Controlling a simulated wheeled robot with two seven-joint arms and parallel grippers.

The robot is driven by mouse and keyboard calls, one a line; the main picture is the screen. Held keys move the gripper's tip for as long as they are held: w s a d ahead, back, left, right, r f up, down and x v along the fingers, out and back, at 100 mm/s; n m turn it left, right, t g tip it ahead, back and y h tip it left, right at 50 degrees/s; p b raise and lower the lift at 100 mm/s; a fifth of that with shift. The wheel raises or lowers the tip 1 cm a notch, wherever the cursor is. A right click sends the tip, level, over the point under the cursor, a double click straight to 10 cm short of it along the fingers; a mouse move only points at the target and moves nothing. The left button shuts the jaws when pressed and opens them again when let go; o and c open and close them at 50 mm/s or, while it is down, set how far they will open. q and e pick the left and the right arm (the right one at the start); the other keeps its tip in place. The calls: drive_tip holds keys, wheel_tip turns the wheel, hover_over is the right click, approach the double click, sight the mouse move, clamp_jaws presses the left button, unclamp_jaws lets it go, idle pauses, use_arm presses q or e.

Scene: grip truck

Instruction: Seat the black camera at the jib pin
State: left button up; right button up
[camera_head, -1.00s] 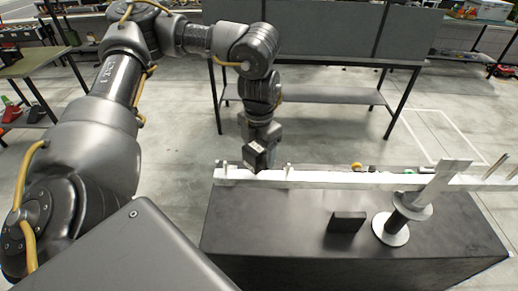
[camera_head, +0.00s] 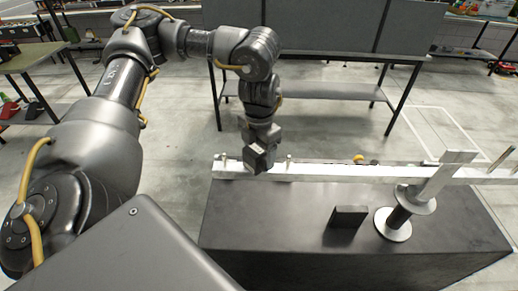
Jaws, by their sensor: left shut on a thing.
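My left gripper (camera_head: 258,141) points down over the left part of the white jib beam (camera_head: 330,172). It is shut on a dark block, which I take to be the black camera (camera_head: 260,162); the fingers and block are hard to tell apart. The block overlaps the beam in the view, between two short upright pins, the left pin (camera_head: 224,160) and the right pin (camera_head: 289,162). I cannot tell whether it touches the beam. My right gripper is not in view.
The beam lies above a dark cart top (camera_head: 270,220). A small black box (camera_head: 349,214) stands on the cart beside a round-based post (camera_head: 394,225) under the beam. A grey workbench (camera_head: 300,88) stands behind. The cart's front left is clear.

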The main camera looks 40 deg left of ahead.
sight(259, 151)
use_arm(q)
drive_tip(key=o, duration=1)
drive_tip(key=shift+r, duration=0.15)
wheel_tip(259, 151, up, 11)
drive_tip(key=shift+f, duration=0.2)
idle(0.3)
